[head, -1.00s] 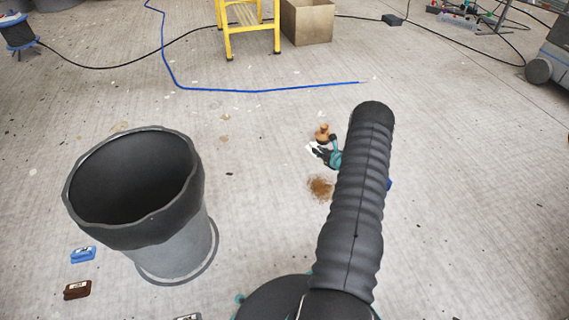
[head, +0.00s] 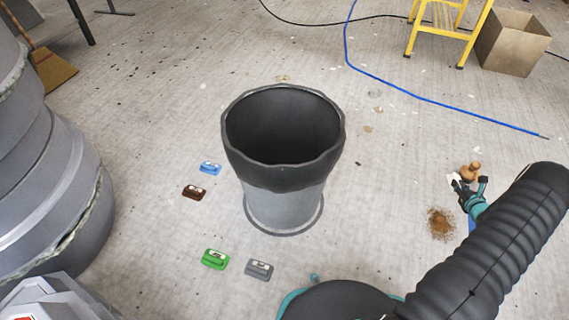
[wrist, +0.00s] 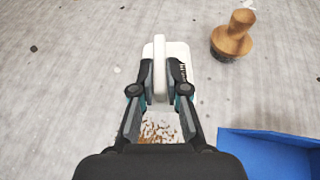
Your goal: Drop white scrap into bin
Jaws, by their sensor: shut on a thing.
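The white scrap (wrist: 153,52) is a pale flat piece with an upright ridge. My gripper (wrist: 160,92) is shut on that ridge in the wrist view. In the head view the white scrap (head: 453,178) shows small at the tip of my gripper (head: 463,187), at right. The bin (head: 283,206) is a grey tub with a black liner folded over its rim. It stands upright near the middle of the head view, left of my gripper and well apart from it. The bin's inside looks dark and its bottom cannot be made out.
A wooden-handled tool (wrist: 232,36) and a blue tray (wrist: 265,150) are near my gripper. Brown crumbs (head: 441,224) lie on the floor. Several small coloured blocks (head: 215,259) lie left of and before the bin. Large grey moulds (head: 50,200) stand at left; a cardboard box (head: 513,45) is behind.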

